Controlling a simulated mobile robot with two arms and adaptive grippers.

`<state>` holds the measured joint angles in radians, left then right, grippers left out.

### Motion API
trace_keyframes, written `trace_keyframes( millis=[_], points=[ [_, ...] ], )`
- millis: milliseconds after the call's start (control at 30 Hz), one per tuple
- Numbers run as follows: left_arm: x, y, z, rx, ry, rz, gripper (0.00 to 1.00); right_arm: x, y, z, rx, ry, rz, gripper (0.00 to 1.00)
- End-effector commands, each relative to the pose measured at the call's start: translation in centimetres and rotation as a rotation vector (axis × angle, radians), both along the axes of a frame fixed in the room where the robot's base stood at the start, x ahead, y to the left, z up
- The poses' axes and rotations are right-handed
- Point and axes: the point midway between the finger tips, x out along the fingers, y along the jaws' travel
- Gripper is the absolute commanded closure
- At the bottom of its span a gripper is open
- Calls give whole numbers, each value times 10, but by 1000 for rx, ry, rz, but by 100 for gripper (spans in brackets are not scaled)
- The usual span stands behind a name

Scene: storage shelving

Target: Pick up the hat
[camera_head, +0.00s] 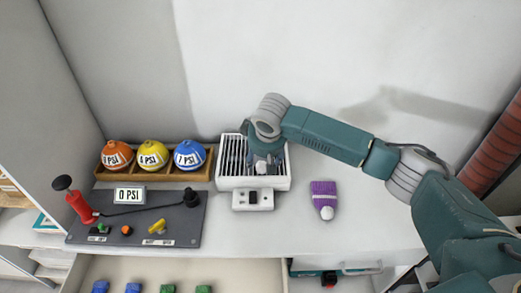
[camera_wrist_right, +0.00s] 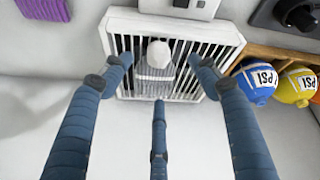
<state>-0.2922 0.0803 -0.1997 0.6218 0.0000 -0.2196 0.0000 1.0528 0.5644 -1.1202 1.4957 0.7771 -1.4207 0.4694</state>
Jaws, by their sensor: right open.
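A grey knit hat with a white pompom (camera_wrist_right: 158,53) lies on the slatted top of a white box (camera_head: 282,182). In the head view it is mostly hidden by my right gripper (camera_head: 263,160). In the right wrist view the three blue fingers of my right gripper (camera_wrist_right: 160,75) are spread open around the grey hat, and I see no grip on it. A second hat, purple with a white pompom (camera_head: 323,196), lies flat on the white counter to the right of the box. Its purple edge also shows in the wrist view (camera_wrist_right: 42,8). My left gripper is not in view.
A wooden tray (camera_head: 126,174) with orange, yellow and blue PSI balls stands left of the box. A grey panel (camera_head: 140,230) with a red pump (camera_head: 80,206) lies in front of it. A wall stands behind. The counter (camera_head: 385,220) is clear right of the purple hat.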

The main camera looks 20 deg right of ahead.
Motion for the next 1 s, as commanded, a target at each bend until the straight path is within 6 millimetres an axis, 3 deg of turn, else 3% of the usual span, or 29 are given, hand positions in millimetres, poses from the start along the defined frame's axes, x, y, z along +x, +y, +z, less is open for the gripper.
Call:
trace_keyframes(
  millis=[100,200,333,600,867,1000],
  points=[
    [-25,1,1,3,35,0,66,6,0,-12,1,0,0,40],
    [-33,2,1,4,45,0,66,9,-1,-18,0,-1,1,40],
    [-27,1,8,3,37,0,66,14,-5,-29,-1,1,-1,40],
    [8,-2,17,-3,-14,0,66,29,-9,-62,-1,-1,2,40],
    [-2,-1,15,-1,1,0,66,30,-9,-65,0,-2,2,40],
    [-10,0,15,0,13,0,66,30,-9,-65,0,-2,1,66]
  ],
)
